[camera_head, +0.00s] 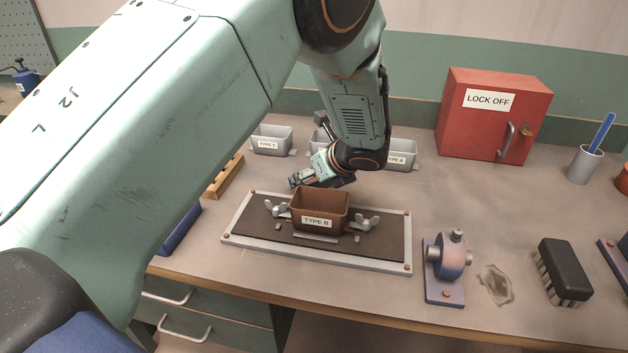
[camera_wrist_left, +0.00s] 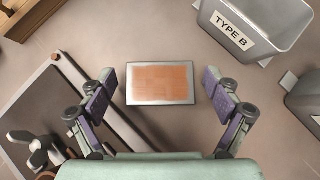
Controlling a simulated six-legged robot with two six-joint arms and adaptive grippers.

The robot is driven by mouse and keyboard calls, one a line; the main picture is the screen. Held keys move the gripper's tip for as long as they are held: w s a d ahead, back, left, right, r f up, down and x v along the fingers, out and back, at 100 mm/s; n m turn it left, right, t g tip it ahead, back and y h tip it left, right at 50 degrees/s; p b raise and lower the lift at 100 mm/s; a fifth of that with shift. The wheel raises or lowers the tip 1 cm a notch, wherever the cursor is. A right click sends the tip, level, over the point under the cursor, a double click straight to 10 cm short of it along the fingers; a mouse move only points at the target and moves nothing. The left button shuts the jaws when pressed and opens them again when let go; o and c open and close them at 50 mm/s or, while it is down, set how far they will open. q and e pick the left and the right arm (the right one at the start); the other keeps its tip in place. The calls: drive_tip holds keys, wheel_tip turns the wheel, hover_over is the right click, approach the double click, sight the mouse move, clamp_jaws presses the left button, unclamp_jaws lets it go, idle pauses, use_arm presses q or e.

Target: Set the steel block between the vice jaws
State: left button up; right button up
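I see no vice jaws in either view. My left gripper (camera_head: 318,181) is open just behind a brown hopper marked TYPE B (camera_head: 320,210). In the left wrist view my left gripper (camera_wrist_left: 160,88) has its fingers spread wide. A rectangular piece with a grey rim and an orange-brown face (camera_wrist_left: 160,83) shows between them, with a gap on each side. I cannot tell whether it is a block or a flat plate, nor its height. It is hidden in the head view. My right gripper is not in view.
The brown hopper sits on a dark framed plate (camera_head: 230,238) with wing nuts (camera_head: 368,223). Grey hoppers stand behind, one marked TYPE C (camera_head: 271,140); a grey TYPE B hopper (camera_wrist_left: 250,30) is close. Right are a blue bracket (camera_head: 447,262), brush (camera_head: 565,268) and red lock-off box (camera_head: 490,125).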

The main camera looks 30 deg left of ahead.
use_arm(q)
drive_tip(key=shift+s, duration=0.1)
drive_tip(key=shift+c, duration=0.7)
drive_tip(key=shift+a+f, duration=0.1)
drive_tip(key=shift+f, duration=0.05)
drive_tip(key=c, duration=1.5)
